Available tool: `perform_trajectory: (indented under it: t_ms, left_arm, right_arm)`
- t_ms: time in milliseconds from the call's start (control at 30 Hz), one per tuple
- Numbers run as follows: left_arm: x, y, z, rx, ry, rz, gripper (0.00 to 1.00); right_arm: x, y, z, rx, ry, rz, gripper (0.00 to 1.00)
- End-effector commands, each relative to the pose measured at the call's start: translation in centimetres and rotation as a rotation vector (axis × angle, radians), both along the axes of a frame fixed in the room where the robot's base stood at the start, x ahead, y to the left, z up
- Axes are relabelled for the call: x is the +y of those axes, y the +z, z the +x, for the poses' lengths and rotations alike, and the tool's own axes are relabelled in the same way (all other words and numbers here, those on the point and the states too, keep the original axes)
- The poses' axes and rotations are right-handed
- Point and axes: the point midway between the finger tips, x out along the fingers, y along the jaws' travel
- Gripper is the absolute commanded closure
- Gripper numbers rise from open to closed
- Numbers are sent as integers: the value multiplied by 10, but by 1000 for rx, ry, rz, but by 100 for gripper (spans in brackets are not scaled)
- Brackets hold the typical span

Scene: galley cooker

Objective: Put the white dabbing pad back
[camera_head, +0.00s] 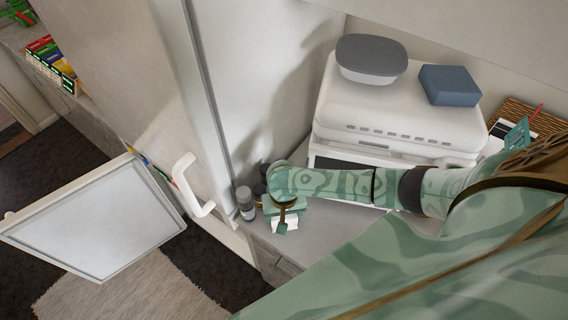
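A small white piece that looks like the dabbing pad (291,221) shows low on the counter side, at the tip of my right arm. My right gripper (283,220) points down there, with its finger in front of the white piece. The wrist and a teal block hide most of the gripper, so I cannot tell whether it is closed on the pad or only over it. My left gripper is not in view.
A grey jar (245,203) stands just left of my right gripper. Behind my arm is a white case (400,115) bearing a grey-lidded tub (371,56) and a blue block (449,84). An open white-framed panel (95,222) juts out at left, near a white handle (190,185).

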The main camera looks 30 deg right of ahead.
Motion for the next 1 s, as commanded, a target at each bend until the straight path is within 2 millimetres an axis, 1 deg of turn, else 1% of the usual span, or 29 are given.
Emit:
perform_trajectory:
  t_ms: [67, 100, 167, 200, 467, 567, 667, 800, 900, 1000]
  left_arm:
    - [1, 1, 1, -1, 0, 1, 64]
    - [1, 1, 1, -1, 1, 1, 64]
    - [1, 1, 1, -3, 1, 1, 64]
    - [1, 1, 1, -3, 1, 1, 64]
    - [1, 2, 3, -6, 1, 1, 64]
    - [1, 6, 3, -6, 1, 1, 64]
    - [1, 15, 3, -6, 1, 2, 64]
    - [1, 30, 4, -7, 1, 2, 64]
    - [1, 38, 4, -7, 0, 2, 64]
    - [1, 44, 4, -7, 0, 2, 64]
  right_arm:
    - [0, 0, -1, 2, -1, 1, 58]
    - [0, 0, -1, 3, 0, 0, 30]
    - [0, 0, -1, 3, 0, 0, 14]
    - [0, 0, -1, 3, 0, 0, 12]
    - [0, 2, -1, 2, 0, 0, 12]
    - [0, 11, -1, 1, 1, 0, 12]
    - [1, 30, -1, 1, 1, 1, 12]
    - [1, 65, -1, 1, 2, 1, 12]
    - [1, 88, -2, 1, 0, 1, 12]
    - [1, 105, -2, 1, 1, 0, 12]
